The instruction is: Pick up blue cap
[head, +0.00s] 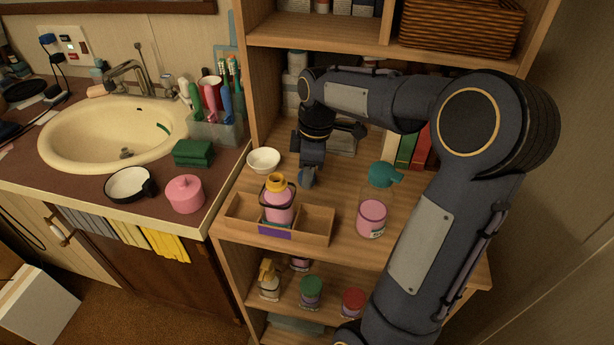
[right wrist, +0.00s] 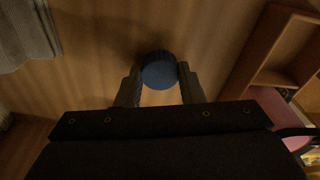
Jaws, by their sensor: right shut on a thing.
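The blue cap (right wrist: 159,70) sits between the two fingertips of my right gripper (right wrist: 160,78) in the right wrist view. The fingers touch it from both sides, so the gripper is shut on it. In the head view my right gripper (head: 309,170) points down over the wooden shelf, behind the divided wooden tray. The blue cap (head: 307,179) shows small and dull blue at its tips. I cannot tell whether the cap touches the shelf. My left gripper is not in view.
The wooden tray (head: 318,222) holds a pink bottle (head: 279,208) with a yellow top. A teal-topped pink bottle (head: 372,215) stands to the right, a white bowl (head: 263,160) to the left. Books and jars stand behind. The sink counter is at the left.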

